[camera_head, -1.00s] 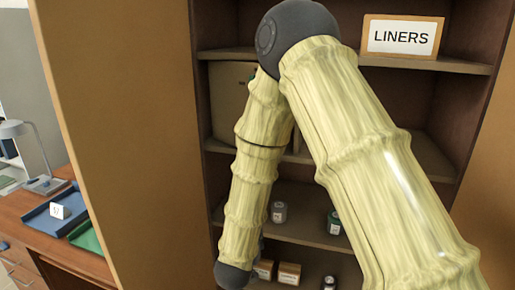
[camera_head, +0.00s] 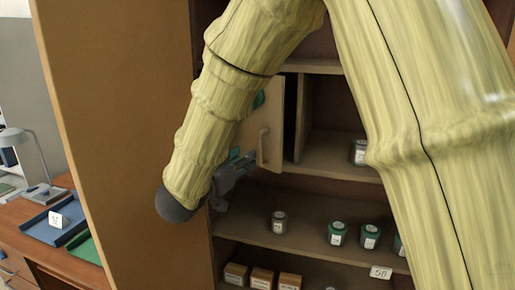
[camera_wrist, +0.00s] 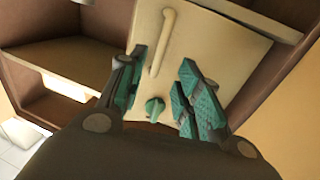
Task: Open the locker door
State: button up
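The locker door (camera_head: 268,115) is a small tan panel in the cabinet, partly hidden behind my arm in the head view. A dark gap shows along its right edge, so it looks ajar. It has a pale upright bar handle (camera_head: 263,147) and a green knob (camera_head: 260,98) above it. In the wrist view the door (camera_wrist: 205,45) fills the top middle, with the handle (camera_wrist: 162,40) and the green knob (camera_wrist: 153,106). My gripper (camera_wrist: 163,60) is open, its teal-padded fingers on either side of the handle in that view. Contact cannot be told.
An open shelf (camera_head: 330,150) to the right holds a jar (camera_head: 359,152). Jars (camera_head: 338,233) and small boxes (camera_head: 262,278) stand on lower shelves. A tall tan cabinet panel (camera_head: 120,150) rises at left. Beyond it is a desk with a blue tray (camera_head: 50,230) and lamp.

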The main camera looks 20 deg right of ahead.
aim_at(259, 148)
jog(key=p+x, duration=0.2)
jog(key=x, duration=0.6)
jog(key=shift+w+d, duration=0.2)
grip_shut()
